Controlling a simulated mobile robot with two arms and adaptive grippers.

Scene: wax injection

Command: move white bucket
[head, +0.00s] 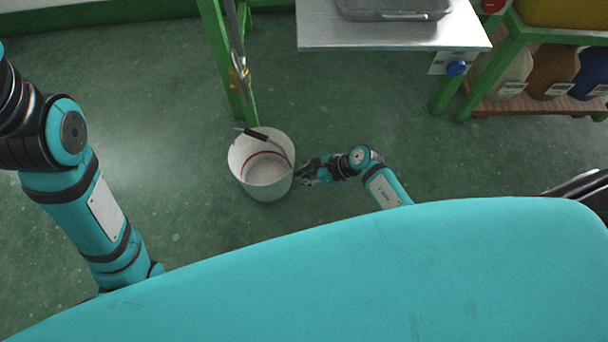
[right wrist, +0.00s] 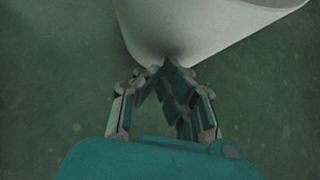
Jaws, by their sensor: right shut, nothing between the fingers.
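The white bucket (head: 262,186) stands upright on the green floor, below a green post. A handle with a dark grip lies across its rim, and a red line shows inside it. My right gripper (head: 304,174) is at the bucket's right side in the head view. In the right wrist view the fingertips (right wrist: 168,66) are together at the wall of the bucket (right wrist: 190,28), with nothing between them. I cannot tell whether they touch the wall. My left arm shows at the left of the head view, but its gripper is not in view.
A metal table (head: 390,36) with a grey tray (head: 395,8) on it stands behind and to the right. A green rack with several containers (head: 553,70) is at the far right. A green post (head: 228,60) stands right behind the bucket. The floor (head: 180,120) left of the bucket is clear.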

